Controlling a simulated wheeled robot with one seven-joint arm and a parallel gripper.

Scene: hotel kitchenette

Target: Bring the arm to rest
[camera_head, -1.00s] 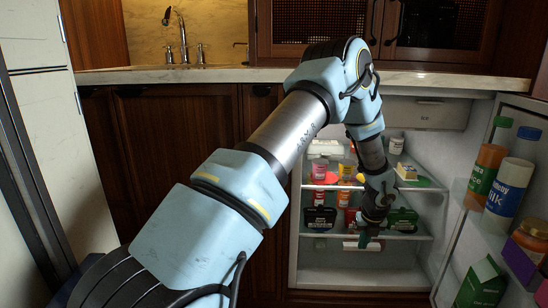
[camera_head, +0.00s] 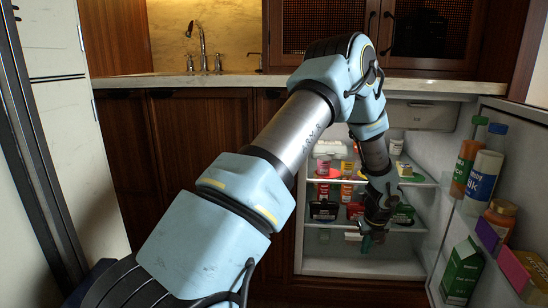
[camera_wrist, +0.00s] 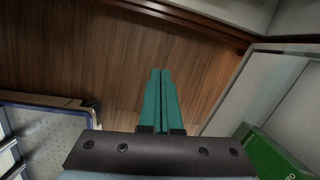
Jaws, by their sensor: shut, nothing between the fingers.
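My gripper (camera_head: 367,243) hangs at the end of my bent arm, in front of the open fridge (camera_head: 340,264), at about the height of its lower shelf. In the wrist view its two green fingers (camera_wrist: 160,100) lie side by side, shut, with nothing between them. They point down over the wooden floor (camera_wrist: 110,60). My arm reaches from the lower left, up over the counter edge, then bends down towards the fridge.
The open fridge door (camera_head: 450,225) stands to the right with bottles (camera_head: 483,175) and a green carton (camera_head: 461,273) on its racks. Fridge shelves hold several small packages (camera_head: 324,210). A stone counter (camera_head: 215,82) with a tap runs behind. Wooden cabinet fronts (camera_head: 190,165) are at left.

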